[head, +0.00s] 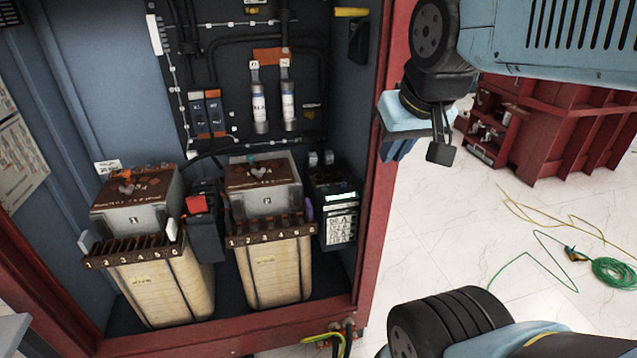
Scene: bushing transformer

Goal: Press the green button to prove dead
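I cannot make out a green button for certain. A dark device (338,212) with a small pale-green lit strip and a keypad-like panel stands inside the cabinet at the right, beside the right-hand transformer unit. A red block (196,205) sits on a dark unit between the two transformer units. My gripper (412,148) hangs in front of the cabinet's right red edge, to the right of and above the lit device in the picture. It appears apart from the device. Its fingertips are too small and overlapped to tell whether they are open.
Two tan transformer units, left (160,280) and right (272,270), fill the cabinet floor. The cabinet's red frame (376,190) borders the opening. A green cable coil (613,272) lies on the pale floor at right. A red structure (560,130) stands behind.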

